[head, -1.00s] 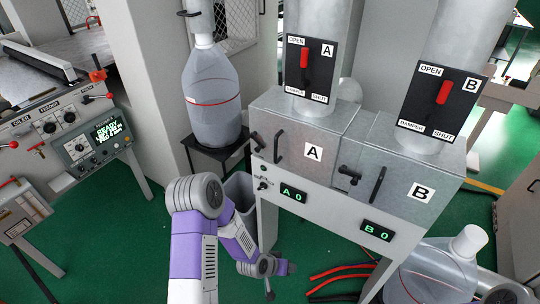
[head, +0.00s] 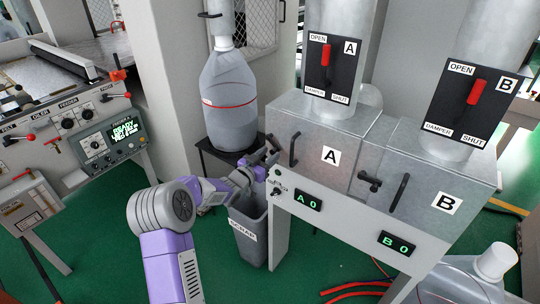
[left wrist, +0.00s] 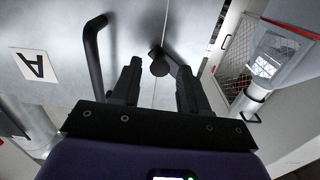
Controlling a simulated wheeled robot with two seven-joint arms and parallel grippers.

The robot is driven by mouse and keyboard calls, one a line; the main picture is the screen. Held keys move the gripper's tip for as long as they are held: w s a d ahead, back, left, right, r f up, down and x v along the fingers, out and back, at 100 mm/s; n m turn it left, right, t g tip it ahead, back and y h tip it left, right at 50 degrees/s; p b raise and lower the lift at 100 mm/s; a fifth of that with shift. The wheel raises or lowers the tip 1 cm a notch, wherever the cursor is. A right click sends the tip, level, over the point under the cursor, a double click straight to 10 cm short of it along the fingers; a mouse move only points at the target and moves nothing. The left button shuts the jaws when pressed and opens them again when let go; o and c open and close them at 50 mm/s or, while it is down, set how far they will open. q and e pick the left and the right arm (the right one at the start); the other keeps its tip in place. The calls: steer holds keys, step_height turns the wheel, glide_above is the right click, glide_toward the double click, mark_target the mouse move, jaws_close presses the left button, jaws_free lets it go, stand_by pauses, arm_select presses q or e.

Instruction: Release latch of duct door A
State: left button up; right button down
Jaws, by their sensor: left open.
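Duct door A (head: 312,160) is the grey metal door with a white "A" label on the left box. Its black bar handle (head: 293,150) stands upright near the door's left side. The black latch (left wrist: 160,62) has a round knob and a short lever; in the head view my gripper partly covers it. My left gripper (head: 268,158) is at the door's left edge. In the left wrist view its two dark fingers (left wrist: 158,82) are open, with the latch knob between and just beyond their tips. I cannot tell whether they touch it. My right gripper is not in view.
Door B (head: 425,192) with its own latch (head: 370,181) and handle (head: 399,193) is to the right. Damper panels A (head: 331,65) and B (head: 466,97) are above. A grey scrap bin (head: 250,235) stands below my left gripper. A large bottle (head: 229,100) stands behind.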

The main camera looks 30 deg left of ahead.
arm_select(q)
steer(key=shift+w+d, duration=0.1)
steer(key=shift+w, duration=0.5)
jaws_close()
